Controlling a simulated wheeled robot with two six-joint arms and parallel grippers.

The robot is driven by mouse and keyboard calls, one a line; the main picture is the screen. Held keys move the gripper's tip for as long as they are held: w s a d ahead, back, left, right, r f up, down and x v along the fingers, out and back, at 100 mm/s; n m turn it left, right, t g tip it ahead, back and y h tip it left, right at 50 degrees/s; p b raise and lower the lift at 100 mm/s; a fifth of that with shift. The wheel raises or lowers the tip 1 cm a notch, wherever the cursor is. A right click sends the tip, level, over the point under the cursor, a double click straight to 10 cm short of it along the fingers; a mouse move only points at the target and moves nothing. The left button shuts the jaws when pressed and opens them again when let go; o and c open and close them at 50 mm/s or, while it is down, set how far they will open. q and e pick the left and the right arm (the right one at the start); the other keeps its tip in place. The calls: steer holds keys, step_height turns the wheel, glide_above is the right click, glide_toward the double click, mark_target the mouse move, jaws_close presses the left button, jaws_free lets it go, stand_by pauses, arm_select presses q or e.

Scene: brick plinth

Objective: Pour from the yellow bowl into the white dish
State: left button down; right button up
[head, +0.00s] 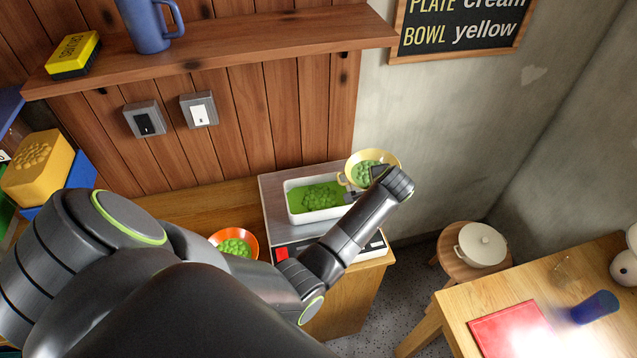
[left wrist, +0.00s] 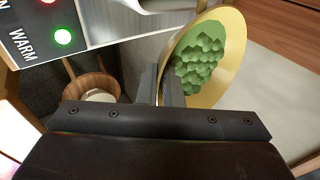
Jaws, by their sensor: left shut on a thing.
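The yellow bowl (head: 394,158) holds green round pieces and is up beside the right end of the white dish. In the left wrist view the bowl (left wrist: 233,50) shows its inside with the green pieces in a heap. The white dish (head: 300,219) is rectangular, with a green inside and a heap of green pieces in the middle. I cannot tell the bowl's exact tilt. My right gripper is not in view.
The dish stands on a metal warming plate (head: 275,208) on a wooden counter. An orange bowl (head: 254,240) of green pieces is left of it, partly behind my arm. A stool with a lidded white pot (head: 482,245) and a wooden table (head: 455,325) are at right.

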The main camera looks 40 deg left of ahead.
mark_target(367, 187)
arm_select(q)
steer(key=shift+r, duration=0.35)
steer(key=shift+s+a+r+t+h, duration=0.15)
steer(key=shift+s+a+t+h, duration=0.15)
steer(key=shift+s+t, duration=0.1)
steer(key=shift+r, duration=0.1)
steer(key=shift+s+a+r+n+t, duration=0.15)
steer(key=shift+s+a+n+t, duration=0.15)
steer(key=shift+t, duration=0.1)
steer(key=shift+h, duration=0.3)
steer(key=shift+s+a+r+t, duration=0.25)
steer(key=shift+s+a+t, duration=0.05)
steer(key=shift+s+a, duration=0.05)
